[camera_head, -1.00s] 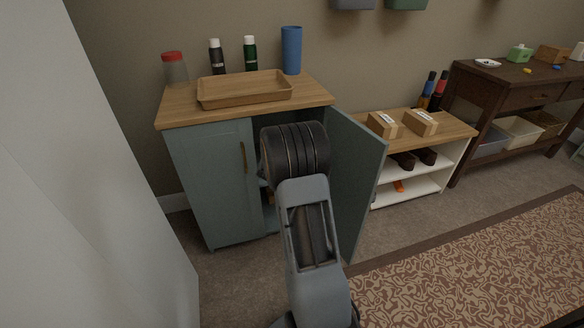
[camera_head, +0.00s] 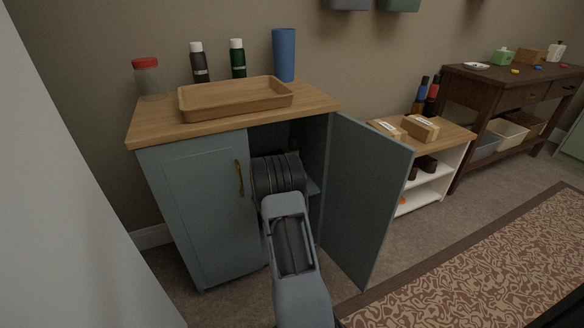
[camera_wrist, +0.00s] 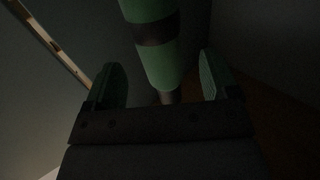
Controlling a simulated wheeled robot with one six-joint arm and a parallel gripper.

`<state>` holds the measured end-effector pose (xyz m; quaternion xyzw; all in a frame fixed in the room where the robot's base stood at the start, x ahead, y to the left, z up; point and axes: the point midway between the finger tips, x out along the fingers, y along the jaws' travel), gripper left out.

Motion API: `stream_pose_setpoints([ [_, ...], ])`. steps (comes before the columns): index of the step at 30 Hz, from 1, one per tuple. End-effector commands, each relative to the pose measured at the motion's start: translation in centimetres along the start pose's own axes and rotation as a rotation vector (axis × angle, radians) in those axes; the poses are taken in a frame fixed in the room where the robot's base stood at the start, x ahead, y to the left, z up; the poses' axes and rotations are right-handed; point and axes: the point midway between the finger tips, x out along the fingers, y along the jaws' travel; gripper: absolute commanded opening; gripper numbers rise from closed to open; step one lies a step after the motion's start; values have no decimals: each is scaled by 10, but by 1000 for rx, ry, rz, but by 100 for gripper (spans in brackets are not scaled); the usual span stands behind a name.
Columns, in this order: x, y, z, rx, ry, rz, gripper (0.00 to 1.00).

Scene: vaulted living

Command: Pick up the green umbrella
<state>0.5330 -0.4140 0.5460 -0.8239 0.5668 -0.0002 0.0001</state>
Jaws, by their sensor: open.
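In the wrist view, a green cylinder with a dark band, which looks like the green umbrella (camera_wrist: 160,62), runs down from the top edge and ends in a narrower dark part. My gripper (camera_wrist: 163,72) is open, with one finger on each side of it. Gaps show between the cylinder and both fingers, and how far it reaches between them in depth is hard to tell. In the head view my arm enters the open cabinet (camera_head: 205,210). My fingers and the umbrella are hidden there.
The cabinet's right door (camera_head: 362,195) stands open beside my arm; its left door is shut. A wooden tray (camera_head: 235,110), a red-lidded jar (camera_head: 148,78), two bottles and a blue cylinder (camera_head: 284,55) stand on top. A low shoe rack (camera_head: 432,190) is to the right.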

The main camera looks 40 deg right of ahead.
Motion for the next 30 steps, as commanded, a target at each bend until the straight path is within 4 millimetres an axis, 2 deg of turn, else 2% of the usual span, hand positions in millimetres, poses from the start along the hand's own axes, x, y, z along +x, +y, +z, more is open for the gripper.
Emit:
stream_pose_setpoints([
  [4, 20, 1, 5, 2, 1, 0, 80],
  [9, 40, 1, 2, 1, 1, 0, 80],
  [13, 47, 2, 1, -1, 1, 1, 80],
  [20, 48, 3, 0, -1, 0, 2, 80],
  [30, 48, 2, 0, 0, 0, 1, 48],
])
